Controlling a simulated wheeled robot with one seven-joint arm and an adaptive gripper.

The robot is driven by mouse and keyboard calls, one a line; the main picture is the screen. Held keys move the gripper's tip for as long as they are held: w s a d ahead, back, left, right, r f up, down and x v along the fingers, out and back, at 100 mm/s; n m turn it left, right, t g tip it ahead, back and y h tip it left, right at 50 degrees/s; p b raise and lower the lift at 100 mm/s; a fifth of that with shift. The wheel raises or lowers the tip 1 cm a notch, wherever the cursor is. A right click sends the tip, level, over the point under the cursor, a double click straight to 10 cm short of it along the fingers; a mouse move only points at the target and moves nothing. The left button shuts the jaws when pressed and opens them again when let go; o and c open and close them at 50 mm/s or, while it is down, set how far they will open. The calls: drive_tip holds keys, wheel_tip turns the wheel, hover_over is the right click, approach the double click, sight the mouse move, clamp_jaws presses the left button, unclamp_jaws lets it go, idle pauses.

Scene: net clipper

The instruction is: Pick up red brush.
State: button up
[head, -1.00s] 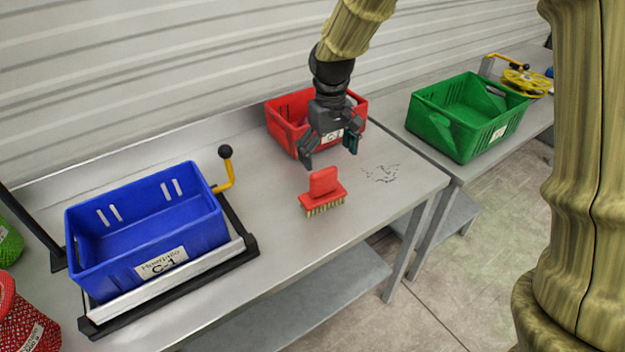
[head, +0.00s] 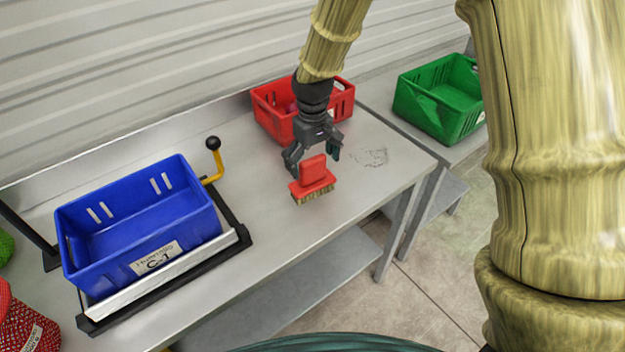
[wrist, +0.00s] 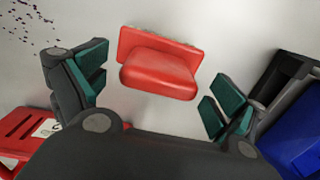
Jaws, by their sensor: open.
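The red brush (head: 313,174) stands on the metal table with its bristles down and its handle up. It also shows in the wrist view (wrist: 160,72), ahead of and between my open fingers. My gripper (head: 314,158) is open and empty, just behind and above the brush in the head view. In the wrist view my gripper (wrist: 155,92) has one finger on each side of the brush, with clear gaps. I cannot tell how far the fingertips are above the table.
A blue crate (head: 205,226) stands on a black frame with a yellow, black-knobbed lever (head: 215,165) at left. A red crate (head: 345,103) stands behind my gripper. A green crate (head: 440,132) is on another table at right. The table around the brush is mostly clear.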

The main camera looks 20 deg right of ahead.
sight(313, 169)
drive_tip(key=shift+f+p, duration=0.35)
drive_tip(key=shift+f, duration=1.25)
drive_tip(key=c, duration=1.6)
drive_tip(key=shift+r, duration=0.1)
drive_tip(key=shift+r+b, duration=0.5)
drive_tip(key=shift+r, duration=0.3)
drive_tip(key=shift+s+r+b, duration=0.1)
drive_tip(key=shift+r+b, duration=0.35)
drive_tip(key=shift+r, duration=0.45)
drive_tip(key=s+a+b, duration=0.1)
drive_tip(key=s+a, duration=0.1)
drive_tip(key=s, duration=0.2)
drive_tip(key=s+a+r+b, duration=0.1)
drive_tip(key=s+a, duration=0.2)
drive_tip(key=s, duration=0.2)
drive_tip(key=s+a+b, duration=0.2)
drive_tip(key=s, duration=0.3)
drive_tip(key=shift+a+r, duration=0.25)
